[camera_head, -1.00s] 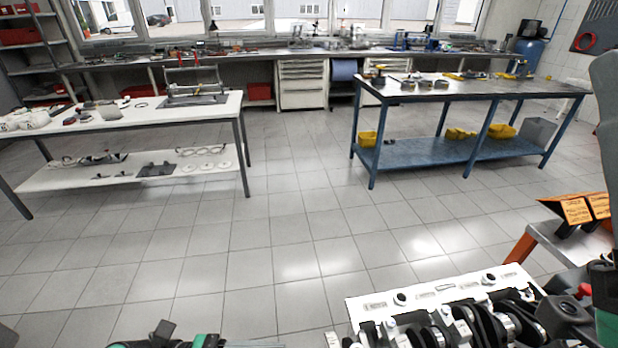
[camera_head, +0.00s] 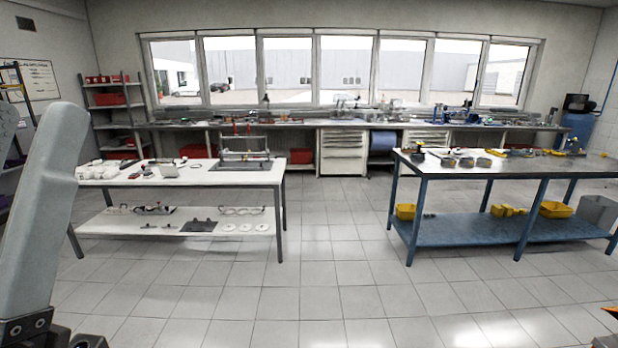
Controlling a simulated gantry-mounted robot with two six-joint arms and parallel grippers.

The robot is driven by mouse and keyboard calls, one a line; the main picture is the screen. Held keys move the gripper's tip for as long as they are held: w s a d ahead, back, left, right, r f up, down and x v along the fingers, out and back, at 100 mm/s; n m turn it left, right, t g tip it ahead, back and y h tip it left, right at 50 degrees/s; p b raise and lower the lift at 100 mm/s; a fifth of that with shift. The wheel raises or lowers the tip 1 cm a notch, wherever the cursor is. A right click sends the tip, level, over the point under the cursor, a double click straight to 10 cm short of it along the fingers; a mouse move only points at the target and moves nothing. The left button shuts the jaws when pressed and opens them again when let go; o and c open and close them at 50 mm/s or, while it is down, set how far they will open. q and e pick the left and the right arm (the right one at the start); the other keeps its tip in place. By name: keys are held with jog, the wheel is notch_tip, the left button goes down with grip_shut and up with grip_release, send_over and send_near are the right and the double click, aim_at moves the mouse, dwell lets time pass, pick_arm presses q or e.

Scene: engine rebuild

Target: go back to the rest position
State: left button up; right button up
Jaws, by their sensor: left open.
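The pale grey link of my left arm stands upright at the left side of the head view, with a dark bracket at its foot. My left gripper (camera_head: 86,341) shows only as a dark part at the bottom left edge, cut off by the frame. It is open, and nothing shows held in it. My right gripper is not in view.
A white-topped table (camera_head: 235,178) stands at left and a blue-legged workbench (camera_head: 505,167) at right. Clear tiled floor (camera_head: 335,270) lies between and before them. A long bench runs under the windows (camera_head: 340,70). An orange edge shows at bottom right.

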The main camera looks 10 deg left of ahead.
pick_arm(q)
jog(key=w+r+g+h+p, duration=0.1)
jog(key=w+r+g+p, duration=0.15)
jog(key=r+p, duration=3.45)
notch_tip(320, 180, down, 40)
jog(key=b, duration=3.8)
jog(key=shift+w+d+f+n, duration=0.15)
jog(key=shift+w+d+n, duration=0.15)
jog(key=shift+w, duration=0.05)
